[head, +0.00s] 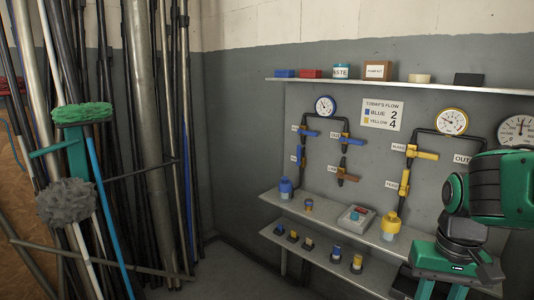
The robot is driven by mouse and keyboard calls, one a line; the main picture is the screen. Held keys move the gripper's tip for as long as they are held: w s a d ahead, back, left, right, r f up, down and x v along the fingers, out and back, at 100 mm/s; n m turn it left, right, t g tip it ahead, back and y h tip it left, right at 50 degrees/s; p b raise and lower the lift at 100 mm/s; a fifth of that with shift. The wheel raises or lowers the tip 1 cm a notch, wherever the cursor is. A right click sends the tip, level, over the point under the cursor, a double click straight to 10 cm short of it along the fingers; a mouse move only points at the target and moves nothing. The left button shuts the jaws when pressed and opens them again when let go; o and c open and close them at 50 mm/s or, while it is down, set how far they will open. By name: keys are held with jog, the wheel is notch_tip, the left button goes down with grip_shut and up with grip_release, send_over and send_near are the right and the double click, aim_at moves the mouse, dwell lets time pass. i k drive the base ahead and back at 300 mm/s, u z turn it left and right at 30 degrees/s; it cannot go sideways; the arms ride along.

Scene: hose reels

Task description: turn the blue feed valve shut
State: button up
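The blue line is the left pipe run on the grey wall. A third blue handle (351,140) is by the OUT label, also lying across.
A shelf (430,87) with small boxes runs above the pipes. Two lower shelves carry a blue bottle (286,188), a yellow bottle (391,222) and small fittings. Yellow valves (421,153) are right of the flow sign (382,114). Poles and brushes (82,113) crowd the left.

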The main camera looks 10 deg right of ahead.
aim_at(299, 148)
jog(key=u, duration=0.45)
jog(key=i, duration=1.35)
jog(key=z, duration=0.05)
